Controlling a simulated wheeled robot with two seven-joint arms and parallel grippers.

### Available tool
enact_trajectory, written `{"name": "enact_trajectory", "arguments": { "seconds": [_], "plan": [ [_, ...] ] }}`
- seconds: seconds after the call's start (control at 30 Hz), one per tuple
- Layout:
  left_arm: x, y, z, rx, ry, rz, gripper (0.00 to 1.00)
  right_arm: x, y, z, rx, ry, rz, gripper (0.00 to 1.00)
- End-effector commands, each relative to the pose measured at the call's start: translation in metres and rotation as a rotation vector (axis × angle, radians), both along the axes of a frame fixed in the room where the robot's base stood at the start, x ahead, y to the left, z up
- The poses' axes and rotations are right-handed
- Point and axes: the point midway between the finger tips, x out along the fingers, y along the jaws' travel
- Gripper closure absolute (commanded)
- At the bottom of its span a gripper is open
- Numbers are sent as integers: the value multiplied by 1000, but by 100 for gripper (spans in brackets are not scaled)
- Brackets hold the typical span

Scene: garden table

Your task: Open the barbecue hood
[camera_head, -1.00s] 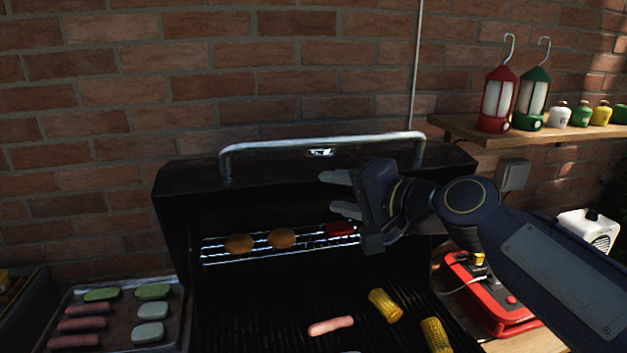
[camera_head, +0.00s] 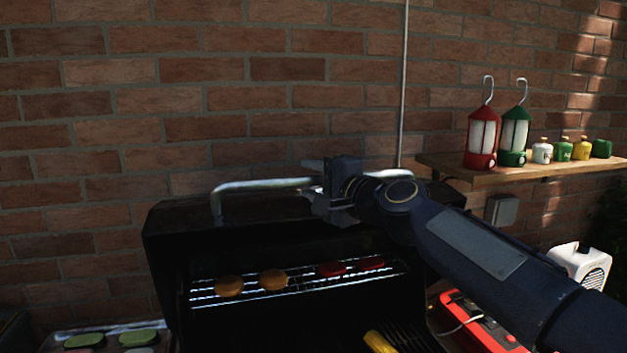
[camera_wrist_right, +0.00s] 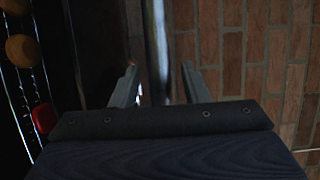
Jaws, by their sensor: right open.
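The barbecue hood (camera_head: 165,222) is raised, tilted back against the brick wall, with the grill interior open to view. Its silver handle bar (camera_head: 262,184) runs along the hood's top edge. My right gripper (camera_head: 312,178) is at the handle, covering its right part in the head view. In the right wrist view the open fingers (camera_wrist_right: 158,85) stand on either side of the handle bar (camera_wrist_right: 157,50), with visible gaps. My left gripper is not in view.
A warming rack (camera_head: 300,282) holds patties and red pieces. A corn cob (camera_head: 379,342) lies on the grill below. At right, a shelf (camera_head: 520,165) carries a red lantern (camera_head: 481,135), a green lantern (camera_head: 514,135) and small canisters. A red device (camera_head: 480,322) sits below my right arm.

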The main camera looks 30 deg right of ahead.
Motion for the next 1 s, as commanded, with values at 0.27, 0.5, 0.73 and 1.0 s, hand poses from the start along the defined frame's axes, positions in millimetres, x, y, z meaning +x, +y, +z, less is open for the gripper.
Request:
{"name": "enact_trajectory", "arguments": {
  "seconds": [0.27, 0.5, 0.73, 1.0],
  "plan": [
    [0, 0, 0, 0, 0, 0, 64, 0, 0, 0, -1, 0, 1, 78],
    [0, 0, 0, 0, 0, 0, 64, -1, 0, 0, -1, 0, 1, 100],
    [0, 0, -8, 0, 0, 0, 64, -3, 1, -4, -4, -8, 1, 100],
    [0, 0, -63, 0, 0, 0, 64, -33, 9, -21, -26, -93, 3, 100]
  ]
}}
